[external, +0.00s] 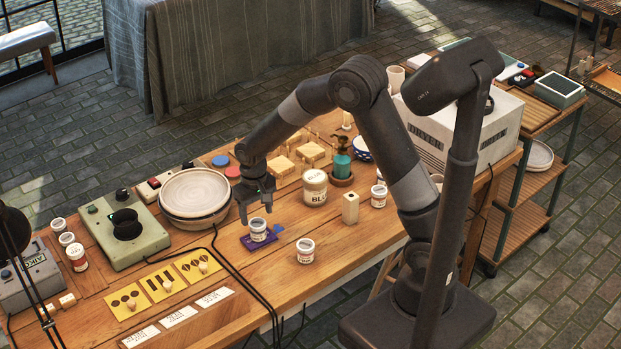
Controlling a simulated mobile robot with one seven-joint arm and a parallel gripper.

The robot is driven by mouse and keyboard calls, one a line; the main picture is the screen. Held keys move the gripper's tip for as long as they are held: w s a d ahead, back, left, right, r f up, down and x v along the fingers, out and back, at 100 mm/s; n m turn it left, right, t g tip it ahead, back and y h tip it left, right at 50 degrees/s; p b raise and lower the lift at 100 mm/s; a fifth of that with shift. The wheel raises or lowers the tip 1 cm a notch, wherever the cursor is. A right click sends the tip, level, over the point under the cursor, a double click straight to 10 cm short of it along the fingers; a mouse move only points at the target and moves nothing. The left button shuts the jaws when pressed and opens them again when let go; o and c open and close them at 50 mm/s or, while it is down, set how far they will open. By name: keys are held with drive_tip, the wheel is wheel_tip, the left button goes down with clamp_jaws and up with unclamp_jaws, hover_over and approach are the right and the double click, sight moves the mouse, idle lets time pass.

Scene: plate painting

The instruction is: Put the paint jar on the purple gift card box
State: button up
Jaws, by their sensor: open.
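A small white paint jar (258,231) with a printed label stands upright, and appears to rest on the flat purple gift card box (245,242) on the wooden table. The jar hides much of the box's top. My gripper (256,212) points down just above the jar. Its fingers are apart and hold nothing that I can see. Whether a finger touches the jar is too small to tell. A similar paint jar (305,251) stands on the bare table to the right of the box, and another (378,196) is farther right.
A large jar (315,188) and a pale block-shaped bottle (350,208) stand right of my gripper. Stacked plates (194,193) and a green device (124,231) are on the left. Yellow cards (161,283) and a black cable lie in front. Bare wood lies right of the box.

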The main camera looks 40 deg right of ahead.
sight(258, 223)
drive_tip(key=s+d+r+t, duration=0.1)
drive_tip(key=s+d+r, duration=0.4)
drive_tip(key=r, duration=0.5)
drive_tip(key=s+d+r+t, duration=0.2)
drive_tip(key=s+d+r, duration=0.25)
drive_tip(key=r, duration=0.55)
drive_tip(key=s+d+r+t, duration=0.1)
drive_tip(key=s+d+r, duration=0.1)
drive_tip(key=s, duration=0.5)
drive_tip(key=s+d+r+t, duration=0.1)
drive_tip(key=s+d+r, duration=0.1)
drive_tip(key=s+d, duration=0.3)
drive_tip(key=shift+s+d+r+t, duration=0.15)
drive_tip(key=shift+s+d+t, duration=0.15)
drive_tip(key=shift+s, duration=0.95)
